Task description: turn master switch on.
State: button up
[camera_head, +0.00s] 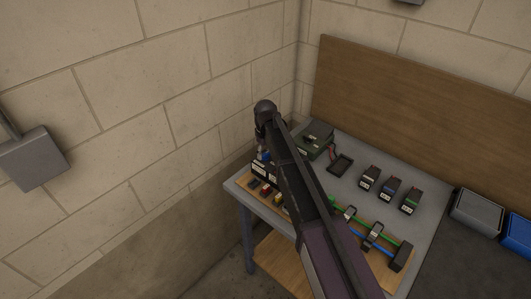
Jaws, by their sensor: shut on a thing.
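My arm reaches across the grey table (238,186) from the lower right, and its end bends down at the table's left back part. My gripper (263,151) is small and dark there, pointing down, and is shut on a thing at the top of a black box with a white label. I take this box to be the master switch (262,171). It stands at the back edge of a wooden board (246,181). The fingertips and the switch's lever are too small and dark to make out. My arm hides the middle of the board.
A green-black case (315,138) and a dark tray (341,163) lie behind my arm. Several labelled black modules (389,188) stand to the right. Green and blue wires (360,234) run along the board. Grey (476,212) and blue (517,234) bins are farther right. Block walls close in the left and back.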

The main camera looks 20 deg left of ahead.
jog(key=shift+d+n, duration=0.1)
jog(key=shift+n, duration=0.7)
jog(key=o, duration=1.2)
jog(key=shift+c, duration=0.2)
jog(key=shift+m, duration=0.4)
